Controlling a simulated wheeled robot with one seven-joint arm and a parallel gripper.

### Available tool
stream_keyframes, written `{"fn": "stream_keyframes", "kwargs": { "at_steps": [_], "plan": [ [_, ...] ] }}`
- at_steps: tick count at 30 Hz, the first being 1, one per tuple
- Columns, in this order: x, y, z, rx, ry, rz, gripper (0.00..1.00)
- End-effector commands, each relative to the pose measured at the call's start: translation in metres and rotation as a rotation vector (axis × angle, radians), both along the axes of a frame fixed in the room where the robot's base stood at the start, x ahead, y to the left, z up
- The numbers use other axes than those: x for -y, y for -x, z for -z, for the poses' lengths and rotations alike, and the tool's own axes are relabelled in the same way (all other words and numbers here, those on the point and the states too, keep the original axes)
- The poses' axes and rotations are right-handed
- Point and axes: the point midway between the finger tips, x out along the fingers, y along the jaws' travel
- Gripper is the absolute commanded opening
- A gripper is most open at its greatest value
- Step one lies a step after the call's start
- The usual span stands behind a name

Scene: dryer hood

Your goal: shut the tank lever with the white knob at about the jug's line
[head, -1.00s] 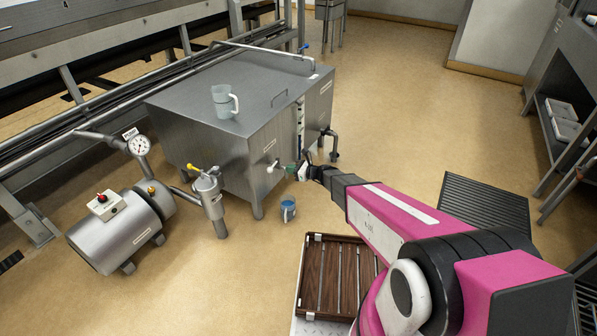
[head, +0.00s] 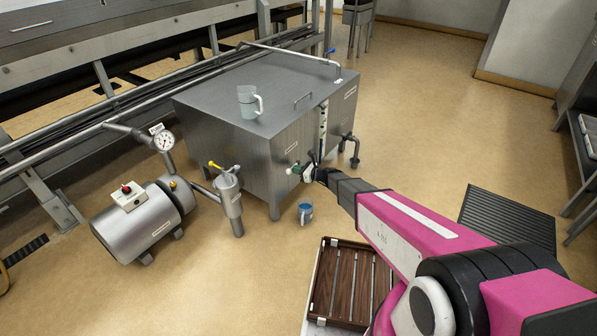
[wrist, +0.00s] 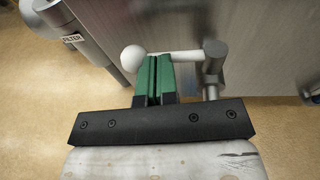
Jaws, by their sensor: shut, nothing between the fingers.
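The tank lever shows in the wrist view as a pale bar (wrist: 183,57) running sideways from a grey valve (wrist: 213,68) on the tank wall to a round white knob (wrist: 132,57). In the head view the white knob (head: 289,171) is at the lower front of the grey steel tank (head: 225,125). My gripper (wrist: 153,62) has green fingers pressed together, with nothing between them. The fingertips are at the lever just right of the knob; contact is unclear. In the head view my gripper (head: 297,169) is beside the knob and partly hides the lever.
A pale jug (head: 247,104) stands on the tank top. A filter (head: 229,190) with a yellow handle and a motor-like cylinder (head: 145,222) stand left. A slatted wooden rack (head: 342,285) lies in front.

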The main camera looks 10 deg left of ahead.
Motion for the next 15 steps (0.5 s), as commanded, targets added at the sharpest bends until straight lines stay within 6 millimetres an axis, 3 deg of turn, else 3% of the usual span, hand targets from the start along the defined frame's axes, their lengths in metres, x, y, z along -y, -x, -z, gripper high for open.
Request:
{"fn": "stream_keyframes", "kwargs": {
  "at_steps": [3, 15],
  "plan": [
    [-0.0115, -0.0015, 0.0017, 0.001, -0.001, -0.003, 0.00],
    [-0.0107, -0.0011, 0.0008, 0.001, -0.003, -0.008, 0.00]
  ]
}}
